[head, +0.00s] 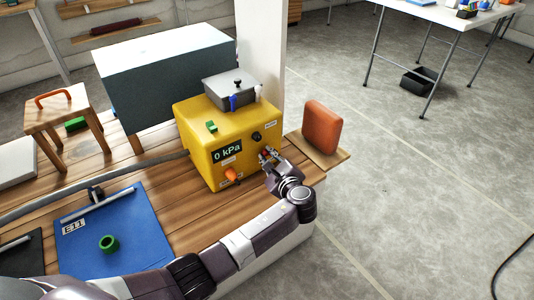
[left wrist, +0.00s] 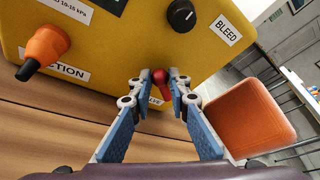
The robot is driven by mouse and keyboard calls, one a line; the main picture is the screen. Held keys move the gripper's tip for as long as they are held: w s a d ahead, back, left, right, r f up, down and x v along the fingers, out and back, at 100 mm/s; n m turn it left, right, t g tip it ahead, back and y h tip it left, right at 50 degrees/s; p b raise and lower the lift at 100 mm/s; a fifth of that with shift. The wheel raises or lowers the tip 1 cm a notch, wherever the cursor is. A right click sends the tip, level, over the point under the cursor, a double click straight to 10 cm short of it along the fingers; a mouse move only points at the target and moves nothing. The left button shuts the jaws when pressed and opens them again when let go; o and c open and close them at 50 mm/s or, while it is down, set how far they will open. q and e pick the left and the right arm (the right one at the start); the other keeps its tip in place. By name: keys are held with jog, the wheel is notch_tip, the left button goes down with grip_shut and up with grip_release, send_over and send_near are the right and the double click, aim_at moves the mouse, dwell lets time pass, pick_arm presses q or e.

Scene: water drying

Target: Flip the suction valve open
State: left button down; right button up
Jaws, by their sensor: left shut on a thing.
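The yellow pump box (head: 188,128) stands on the wooden bench, its display reading 0 kPa. My left gripper (head: 268,156) is at the right part of its front face. In the left wrist view, my left gripper's blue fingers (left wrist: 161,82) are shut on a small red knob or lever (left wrist: 160,77), largely hidden between them. An orange handle (left wrist: 43,48) sticks out of the face to the left, also visible in the head view (head: 232,174). A label ending in "CTION" (left wrist: 62,71) lies below the orange handle, partly covered by it. My right gripper is not in view.
A black dial (left wrist: 182,15) sits above the fingers, by a BLEED label (left wrist: 226,29). An orange block (head: 322,127) stands close to the right on a wooden board. A blue mat (head: 85,245) with a green ring (head: 109,243) lies at left.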

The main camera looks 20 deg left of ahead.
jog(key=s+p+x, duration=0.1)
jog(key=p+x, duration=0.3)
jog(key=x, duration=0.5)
pick_arm(q)
jog(key=shift+w+d+r+m+g+y+b, duration=0.35)
jog(key=shift+w+m+g, duration=0.2)
jog(key=shift+m, duration=0.4)
jog(key=shift+w+d+r+m+g+y+b, duration=0.25)
jog(key=shift+w+d+m+g, duration=0.3)
jog(key=shift+m, duration=0.45)
jog(key=shift+w+d+r+m+g+y+b, duration=0.2)
jog(key=shift+w+d+r+m+g+y, duration=0.15)
jog(key=shift+m+g, duration=0.5)
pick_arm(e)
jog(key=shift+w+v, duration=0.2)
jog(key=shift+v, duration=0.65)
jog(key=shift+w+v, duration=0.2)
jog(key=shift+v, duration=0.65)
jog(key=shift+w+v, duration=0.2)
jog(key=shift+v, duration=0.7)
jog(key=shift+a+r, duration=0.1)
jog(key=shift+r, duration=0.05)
pick_arm(q)
jog(key=c, duration=1.8)
grip_release()
jog(key=shift+r, duration=0.1)
